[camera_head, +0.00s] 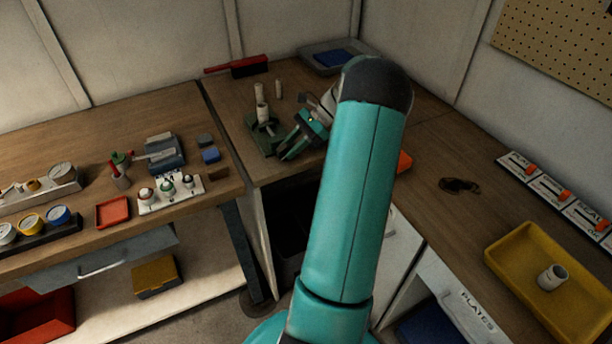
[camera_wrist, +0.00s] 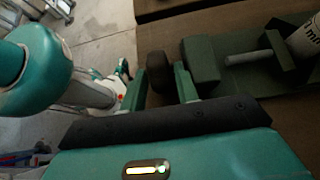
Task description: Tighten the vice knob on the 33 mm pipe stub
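The vice (camera_head: 267,133) is dark green and stands on the far bench. A pale upright pipe stub (camera_head: 261,98) is in it. In the wrist view the vice's green body (camera_wrist: 275,80), a light screw rod (camera_wrist: 246,57) and part of the white marked stub (camera_wrist: 305,42) show at the right. A dark round knob (camera_wrist: 158,70) is at the vice's left end. My gripper (camera_wrist: 158,84) has its two green fingers apart, one on each side of the knob. I cannot tell whether they press on it. In the head view my gripper (camera_head: 296,137) is right beside the vice.
A second pale stub (camera_head: 278,89) stands behind the vice, near a red-handled brush (camera_head: 238,65). A yellow tray (camera_head: 510,262) with a white ring is at right.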

